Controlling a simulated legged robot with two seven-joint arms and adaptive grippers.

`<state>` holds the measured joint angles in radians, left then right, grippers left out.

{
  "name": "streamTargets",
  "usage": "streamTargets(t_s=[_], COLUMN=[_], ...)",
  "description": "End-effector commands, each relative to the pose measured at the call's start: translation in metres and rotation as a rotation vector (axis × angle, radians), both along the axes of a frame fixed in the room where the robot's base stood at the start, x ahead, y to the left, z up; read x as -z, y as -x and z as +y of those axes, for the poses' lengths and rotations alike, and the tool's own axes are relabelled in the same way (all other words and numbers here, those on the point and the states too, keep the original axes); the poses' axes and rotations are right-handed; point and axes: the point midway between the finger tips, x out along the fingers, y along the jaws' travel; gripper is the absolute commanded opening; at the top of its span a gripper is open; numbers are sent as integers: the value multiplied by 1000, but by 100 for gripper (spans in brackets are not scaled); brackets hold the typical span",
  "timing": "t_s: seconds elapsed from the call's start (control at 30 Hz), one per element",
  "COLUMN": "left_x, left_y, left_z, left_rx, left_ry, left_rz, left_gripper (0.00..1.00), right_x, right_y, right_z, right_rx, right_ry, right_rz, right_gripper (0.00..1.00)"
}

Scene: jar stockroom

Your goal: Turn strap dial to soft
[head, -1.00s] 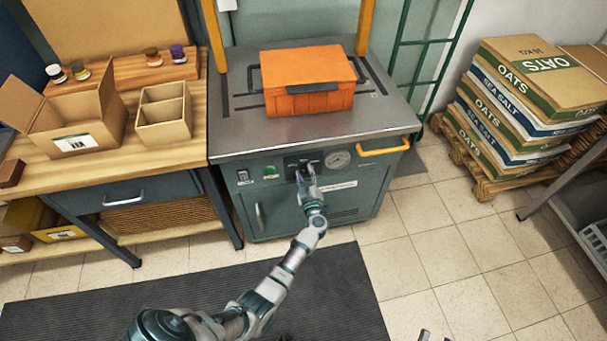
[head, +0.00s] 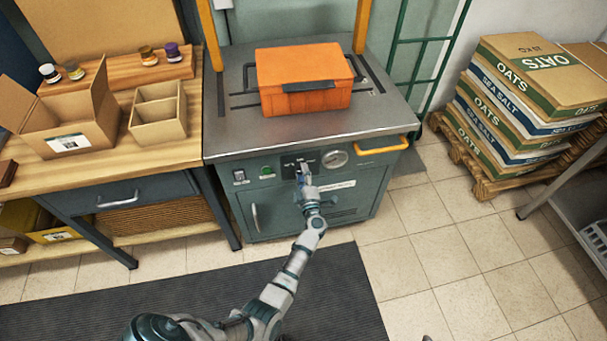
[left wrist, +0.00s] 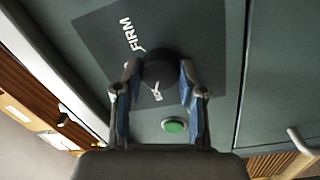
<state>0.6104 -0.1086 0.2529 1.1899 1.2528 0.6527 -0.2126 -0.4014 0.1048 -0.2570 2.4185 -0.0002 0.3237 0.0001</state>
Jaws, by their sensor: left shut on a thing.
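The strap dial is a round black knob (left wrist: 160,70) on a dark panel (head: 312,163) on the front of the green-grey strapping machine. In the left wrist view the word FIRM is printed beside it; another label is mostly hidden by the knob and a finger. My left gripper (head: 304,172) is at the panel, and the left wrist view shows its two fingers (left wrist: 160,85) shut on the knob from both sides. In the head view the gripper covers the dial, so its setting cannot be read. Only a sliver, possibly my right gripper (head: 427,338), shows at the bottom edge.
An orange case (head: 303,82) sits on the machine top (head: 300,128). A wooden bench (head: 100,165) stands left, stacked sacks (head: 520,110) right. The floor in front is open.

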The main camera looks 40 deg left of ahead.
Motion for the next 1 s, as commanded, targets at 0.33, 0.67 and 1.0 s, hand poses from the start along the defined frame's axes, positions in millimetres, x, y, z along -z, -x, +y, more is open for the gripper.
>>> streamTargets(t_s=[0.33,0.67,1.0], left_x=[-1,0,2], left_y=[0,0,13], left_z=[1,0,-15], left_rx=[0,-1,2], left_ry=[7,6,8], left_rz=[-7,-7,-5], left_gripper=[5,65,65], right_x=[0,0,0], right_y=[0,0,3], right_z=[0,1,1], right_rx=[-1,-1,-2], right_ry=[-2,-1,-2], right_rz=[-2,1,3], right_gripper=[40,40,40])
